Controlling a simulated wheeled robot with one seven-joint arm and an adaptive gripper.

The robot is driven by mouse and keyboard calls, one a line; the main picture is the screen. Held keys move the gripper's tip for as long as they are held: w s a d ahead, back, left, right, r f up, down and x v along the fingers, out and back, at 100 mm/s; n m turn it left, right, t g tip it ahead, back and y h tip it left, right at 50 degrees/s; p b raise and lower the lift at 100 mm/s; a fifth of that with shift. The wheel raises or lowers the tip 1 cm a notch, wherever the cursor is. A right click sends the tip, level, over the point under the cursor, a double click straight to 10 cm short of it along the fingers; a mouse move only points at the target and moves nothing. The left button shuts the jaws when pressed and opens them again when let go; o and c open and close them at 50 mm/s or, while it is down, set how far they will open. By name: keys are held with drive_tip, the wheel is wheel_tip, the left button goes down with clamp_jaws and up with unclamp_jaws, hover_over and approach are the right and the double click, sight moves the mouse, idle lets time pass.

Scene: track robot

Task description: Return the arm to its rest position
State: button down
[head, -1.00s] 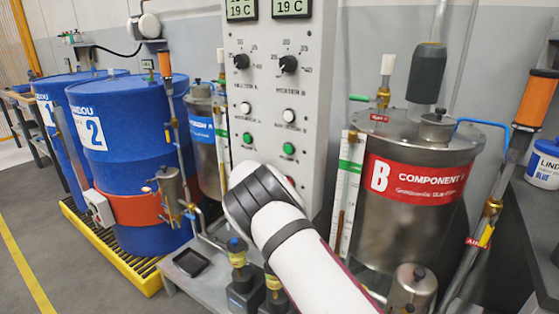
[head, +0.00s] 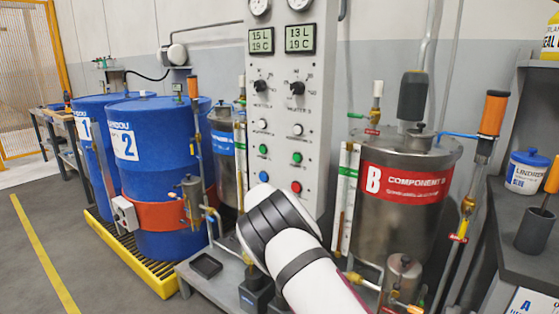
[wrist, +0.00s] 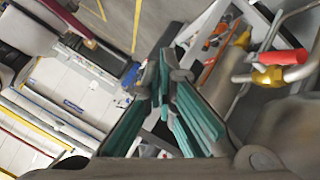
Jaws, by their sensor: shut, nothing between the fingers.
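My gripper (wrist: 163,85) shows in the wrist view with its teal-padded fingers shut and nothing visible held between them. In the head view my white arm with dark bands (head: 290,245) reaches up from the bottom edge in front of the grey control panel (head: 323,120). My gripper itself does not show in the head view. The wrist view looks down past the fingers at a tilted floor area, with metal piping and a red-handled fitting (wrist: 287,58) to the right of the fingers.
A steel tank marked B (head: 350,232) stands right of my arm. Blue drums (head: 160,185) stand left on a yellow pallet (head: 160,284). A small black tray (head: 206,265) lies on the low bench. A dark shelf (head: 525,262) is at the far right. Open floor lies at the left.

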drive_tip(key=s+d+r+n+t+y, duration=0.2)
drive_tip(key=s+d+r+n+y, duration=0.2)
drive_tip(key=s+r, duration=0.55)
drive_tip(key=s+d+r+n+t+y, duration=0.1)
drive_tip(key=s+d+r+n+y, duration=0.35)
drive_tip(key=r, duration=0.75)
drive_tip(key=s+f+n+t, duration=0.2)
drive_tip(key=s+n+t, duration=0.65)
drive_tip(key=s, duration=1.75)
wheel_tip(320, 180, up, 23)
drive_tip(key=n+p, duration=0.2)
drive_tip(key=p, duration=1.9)
drive_tip(key=shift+w+a+r+t+p, duration=0.15)
drive_tip(key=shift+w+a+t+p, duration=0.05)
drive_tip(key=shift+w+t+p, duration=0.2)
drive_tip(key=shift+h, duration=0.25)
